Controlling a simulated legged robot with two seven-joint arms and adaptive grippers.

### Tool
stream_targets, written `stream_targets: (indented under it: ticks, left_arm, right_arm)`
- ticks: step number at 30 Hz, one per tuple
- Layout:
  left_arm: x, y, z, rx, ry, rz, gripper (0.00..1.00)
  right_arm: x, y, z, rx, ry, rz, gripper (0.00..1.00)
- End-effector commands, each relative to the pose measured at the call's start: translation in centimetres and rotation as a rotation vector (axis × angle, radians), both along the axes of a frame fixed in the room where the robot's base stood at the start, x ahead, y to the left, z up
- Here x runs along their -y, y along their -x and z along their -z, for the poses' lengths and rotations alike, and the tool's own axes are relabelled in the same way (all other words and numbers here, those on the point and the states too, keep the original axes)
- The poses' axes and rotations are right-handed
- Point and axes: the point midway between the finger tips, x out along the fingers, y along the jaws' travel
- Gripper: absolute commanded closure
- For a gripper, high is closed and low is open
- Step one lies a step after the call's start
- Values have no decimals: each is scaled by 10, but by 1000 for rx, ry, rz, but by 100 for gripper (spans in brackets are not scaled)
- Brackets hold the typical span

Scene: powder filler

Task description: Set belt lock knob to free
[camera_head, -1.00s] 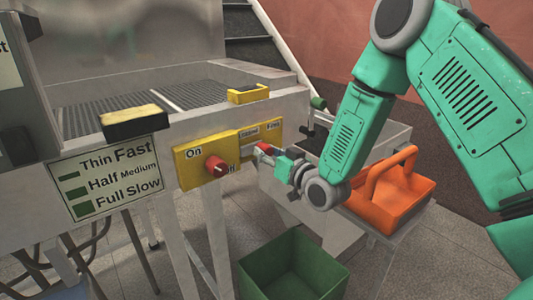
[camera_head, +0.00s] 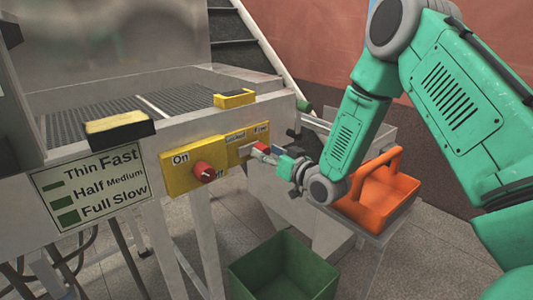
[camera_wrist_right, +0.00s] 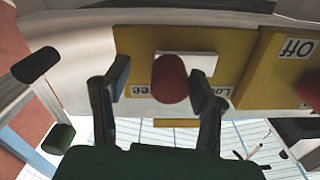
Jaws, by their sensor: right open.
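The belt lock knob (camera_head: 261,148) is red and sits on a yellow panel (camera_head: 226,150) on the machine's front. In the head view it lies below the Free label (camera_head: 261,130). In the right wrist view, which is upside down, the knob (camera_wrist_right: 171,78) stands at the left, Free-side end of a white slot (camera_wrist_right: 203,65) and partly covers the labels. My right gripper (camera_head: 279,158) is at the knob. Its open fingers (camera_wrist_right: 162,88) are on either side of the knob, with gaps visible. My left gripper is out of view.
A red On/Off knob (camera_head: 204,172) sits to the left on the panel. A green bin (camera_head: 285,270) stands on the floor below. An orange carrier (camera_head: 382,190) is behind my right forearm. A black-and-yellow block (camera_head: 119,128) is on the machine's edge.

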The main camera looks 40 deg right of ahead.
Motion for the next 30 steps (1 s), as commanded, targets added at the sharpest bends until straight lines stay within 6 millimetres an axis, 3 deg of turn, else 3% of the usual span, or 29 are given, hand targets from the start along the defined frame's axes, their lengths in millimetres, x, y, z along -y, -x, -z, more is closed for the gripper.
stream_targets:
  ticks: [5, 18, 24, 30]
  left_arm:
    - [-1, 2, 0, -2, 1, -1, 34]
    - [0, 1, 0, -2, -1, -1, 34]
    - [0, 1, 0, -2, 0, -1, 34]
    - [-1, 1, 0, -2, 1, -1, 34]
  right_arm:
    - [1, 19, 0, -2, -1, 0, 49]
    - [13, 104, 3, -4, -5, 2, 49]
    - [13, 118, 3, -3, -3, 2, 49]
    - [13, 118, 2, -1, -2, 1, 49]
